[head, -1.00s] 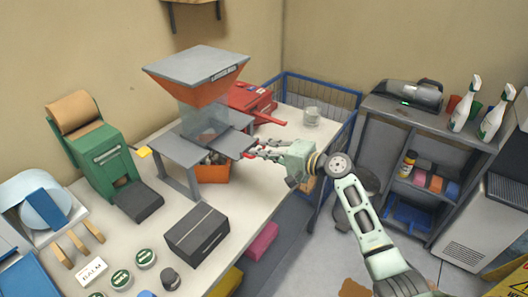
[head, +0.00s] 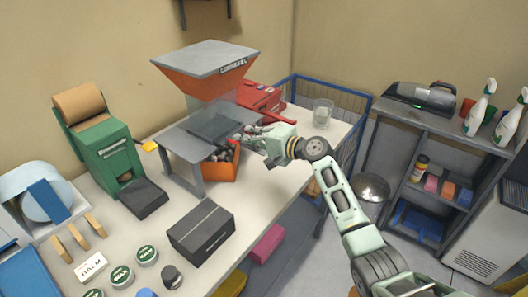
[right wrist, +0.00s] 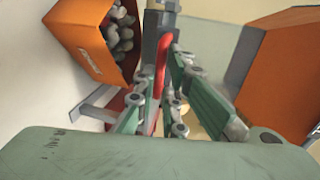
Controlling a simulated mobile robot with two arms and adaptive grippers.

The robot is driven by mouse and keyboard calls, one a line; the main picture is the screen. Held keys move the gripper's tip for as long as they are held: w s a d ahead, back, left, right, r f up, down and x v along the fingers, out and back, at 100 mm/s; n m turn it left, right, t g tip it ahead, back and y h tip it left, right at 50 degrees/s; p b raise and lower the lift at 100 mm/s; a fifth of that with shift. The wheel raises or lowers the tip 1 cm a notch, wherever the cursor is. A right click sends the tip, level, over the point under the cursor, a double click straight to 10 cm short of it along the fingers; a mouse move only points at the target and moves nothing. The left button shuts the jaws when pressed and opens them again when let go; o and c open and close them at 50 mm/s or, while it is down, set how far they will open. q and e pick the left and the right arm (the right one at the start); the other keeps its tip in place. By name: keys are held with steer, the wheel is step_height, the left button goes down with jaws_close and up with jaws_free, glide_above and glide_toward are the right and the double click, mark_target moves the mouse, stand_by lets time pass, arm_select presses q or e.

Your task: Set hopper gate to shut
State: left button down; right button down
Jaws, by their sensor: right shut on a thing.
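The hopper (head: 205,78) has a grey lid, an orange funnel and a clear lower part, and stands on a grey stand (head: 180,146). My right gripper (head: 243,134) is at the stand's right edge, close against it. In the right wrist view its fingers are shut around the red gate handle (right wrist: 162,65), at the end of a grey part (right wrist: 155,22). In the head view my fingers hide the handle, and the gate plate no longer shows sticking out on the right. My left gripper is not in view.
An orange bin (head: 222,172) with pebble-like pieces sits under the stand, just below my right gripper. A red device (head: 262,100) stands behind it, with a glass (head: 322,112) to the right. A dark grey box (head: 201,233) is in front.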

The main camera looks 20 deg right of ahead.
steer(key=shift+w+a+f, duration=0.4)
steer(key=shift+w+a, duration=0.05)
steer(key=shift+r, duration=0.3)
steer(key=c, duration=1.9)
jaws_free()
steer(key=shift+w+a, duration=0.1)
steer(key=shift+w, duration=0.15)
steer(key=v, duration=1.2)
steer(key=shift+s+f, duration=0.1)
